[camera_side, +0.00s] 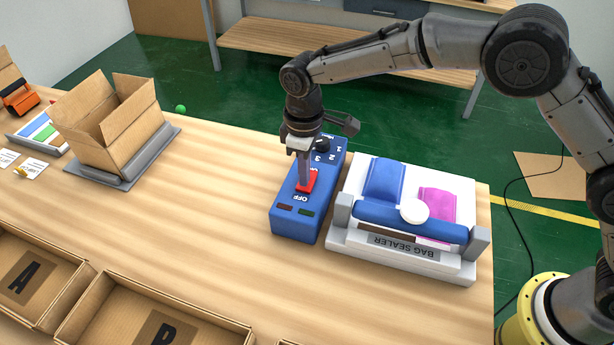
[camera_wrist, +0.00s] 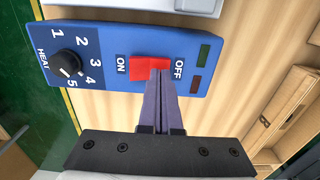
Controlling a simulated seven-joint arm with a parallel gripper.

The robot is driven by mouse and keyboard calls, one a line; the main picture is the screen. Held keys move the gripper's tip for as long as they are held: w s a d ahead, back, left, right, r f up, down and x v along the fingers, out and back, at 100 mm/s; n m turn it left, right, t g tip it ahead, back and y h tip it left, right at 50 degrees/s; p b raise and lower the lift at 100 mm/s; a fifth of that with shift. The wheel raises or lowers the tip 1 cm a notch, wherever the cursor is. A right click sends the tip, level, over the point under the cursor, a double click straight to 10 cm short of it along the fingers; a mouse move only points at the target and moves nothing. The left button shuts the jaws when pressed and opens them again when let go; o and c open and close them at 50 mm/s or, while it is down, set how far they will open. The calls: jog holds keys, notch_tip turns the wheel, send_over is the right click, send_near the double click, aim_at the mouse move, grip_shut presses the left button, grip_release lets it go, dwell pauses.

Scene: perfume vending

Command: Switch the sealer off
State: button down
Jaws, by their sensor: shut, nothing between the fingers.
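The blue sealer control box (camera_side: 293,216) lies on the table beside the white bag sealer (camera_side: 405,257). Its red rocker switch (camera_side: 311,181) sits between the ON and OFF marks; in the wrist view the red switch (camera_wrist: 145,68) shows with ON to its left and OFF to its right. My gripper (camera_side: 303,183) is shut and points down, its tips at the switch. In the wrist view my fingertips (camera_wrist: 160,75) overlap the OFF-side part of the switch and hide some of it. I cannot tell which way the rocker is tilted. Both indicator windows (camera_wrist: 203,52) look dark.
A black heat knob (camera_wrist: 66,63) with numbers stands on the same box. The bag sealer is close on the right with blue and pink bags. An open cardboard box (camera_side: 112,128) and lettered crates (camera_side: 60,325) stand left. Bare table lies between.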

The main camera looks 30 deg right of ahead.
notch_tip(320, 180, up, 6)
jog(key=shift+r, duration=0.2)
dwell(0.5)
dwell(0.3)
jog(key=w+d+r+m+t, duration=0.1)
jog(key=d+r, duration=0.5)
jog(key=r, duration=0.3)
jog(key=s+d+r+m+t+y, duration=0.1)
jog(key=s+d+r+m+t, duration=0.2)
jog(key=s+d+r, duration=0.65)
jog(key=s+d+r+m+t, duration=0.1)
jog(key=s+d+r+m, duration=0.1)
jog(key=s+d, duration=0.85)
jog(key=s+d+f+m+h, duration=0.1)
jog(key=s+f+m, duration=0.1)
jog(key=s+f, duration=0.8)
jog(key=shift+s+d+f+m+t, duration=0.2)
jog(key=shift+s+m+t, duration=0.1)
jog(key=shift+s+m, duration=0.15)
